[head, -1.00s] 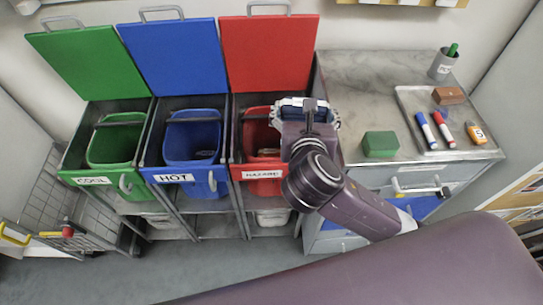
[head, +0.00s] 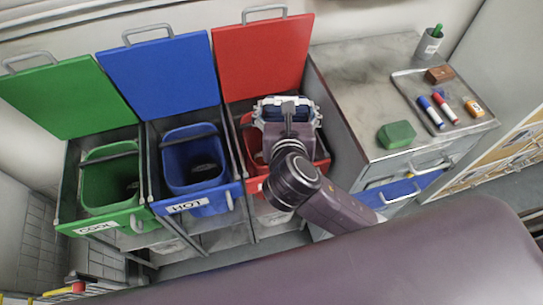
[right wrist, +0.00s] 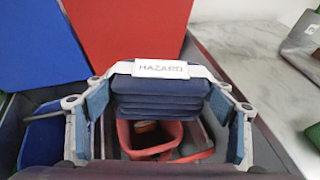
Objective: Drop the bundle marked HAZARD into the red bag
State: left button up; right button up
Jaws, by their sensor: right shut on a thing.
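The bundle marked HAZARD (right wrist: 160,102) is a dark blue folded stack with a white labelled band, in the right wrist view. My right gripper (right wrist: 160,88) is shut on it, one finger at each side. In the head view the right gripper (head: 287,110) is above the red bag's stand, in front of the raised red lid. The red bag (right wrist: 138,150) is open below the bundle, with something small and brownish inside. In the head view the red bag (head: 250,143) is partly hidden by my arm. My left gripper is not in view.
A blue bag (head: 188,150) marked HOT and a green bag (head: 100,185) marked COOL stand left, lids raised. Right is a grey cabinet (head: 350,70) with a green block (head: 396,134), a tray (head: 408,92) of markers and a pen cup (head: 429,44).

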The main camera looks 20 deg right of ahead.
pick_arm(q)
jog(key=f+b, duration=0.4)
jog(key=b, duration=0.1)
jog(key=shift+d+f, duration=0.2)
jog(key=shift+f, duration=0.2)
pick_arm(e)
jog(key=w+d+f+n+y, duration=0.1)
jog(key=w+f, duration=0.3)
jog(key=f, duration=0.4)
jog(key=w+f+n+y, duration=0.1)
jog(key=w+f, duration=0.3)
jog(key=f, duration=0.4)
jog(key=shift+w+d+n+t+y, duration=0.2)
jog(key=shift+d+n+t+y, duration=0.15)
jog(key=shift+y, duration=0.15)
jog(key=o, duration=1.4)
jog(key=shift+c, duration=0.2)
jog(key=shift+f, duration=0.1)
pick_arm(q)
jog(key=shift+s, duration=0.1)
pick_arm(e)
jog(key=v, duration=1.2)
